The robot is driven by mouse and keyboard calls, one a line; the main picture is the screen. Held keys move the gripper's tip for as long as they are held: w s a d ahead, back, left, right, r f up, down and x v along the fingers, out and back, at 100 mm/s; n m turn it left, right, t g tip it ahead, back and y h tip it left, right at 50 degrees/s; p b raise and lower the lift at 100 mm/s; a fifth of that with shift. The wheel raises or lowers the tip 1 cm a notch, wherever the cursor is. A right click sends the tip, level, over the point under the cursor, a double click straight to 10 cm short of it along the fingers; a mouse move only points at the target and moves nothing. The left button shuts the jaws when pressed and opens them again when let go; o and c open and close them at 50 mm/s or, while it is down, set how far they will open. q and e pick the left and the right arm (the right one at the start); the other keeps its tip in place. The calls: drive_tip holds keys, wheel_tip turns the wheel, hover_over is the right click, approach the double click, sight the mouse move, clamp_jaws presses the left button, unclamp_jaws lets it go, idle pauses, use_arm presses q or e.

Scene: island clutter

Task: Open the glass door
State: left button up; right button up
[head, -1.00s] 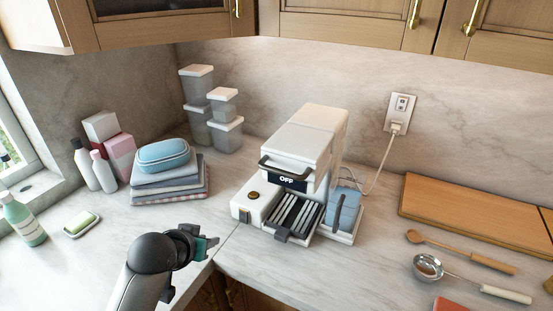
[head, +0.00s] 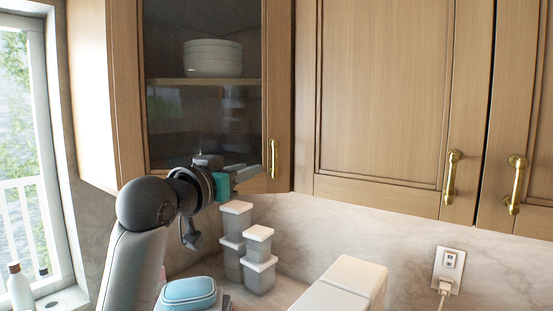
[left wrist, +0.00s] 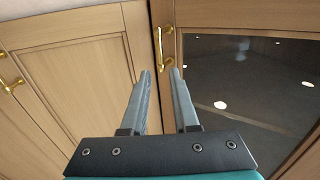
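The glass door (head: 205,122) is the wood-framed door of the upper left cabinet and looks shut. Its vertical brass handle (head: 273,158) is near the lower right of its frame. In the left wrist view the glass door (left wrist: 240,95) is on the right, with its handle (left wrist: 161,48) just beyond the fingertips. My left gripper (head: 250,172) is raised to the door's lower edge, left of the handle in the head view. In the left wrist view my left gripper (left wrist: 159,72) has its fingers apart, with nothing between them. My right gripper is not in view.
White bowls (head: 212,58) are stacked behind the glass. Wooden cabinet doors (head: 385,90) with brass handles adjoin on the right. Below are stacked containers (head: 258,260), a blue case (head: 188,291) and a white appliance (head: 345,285). A window (head: 25,150) is at the left.

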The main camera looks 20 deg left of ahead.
sight(274, 160)
use_arm(q)
drive_tip(key=w+p, duration=0.1)
drive_tip(key=w, duration=0.3)
drive_tip(key=w+d+p, duration=0.1)
drive_tip(key=w, duration=0.3)
drive_tip(key=w+d+p, duration=0.1)
drive_tip(key=w, duration=0.4)
drive_tip(key=shift+p, duration=0.35)
clamp_jaws()
idle(1.0)
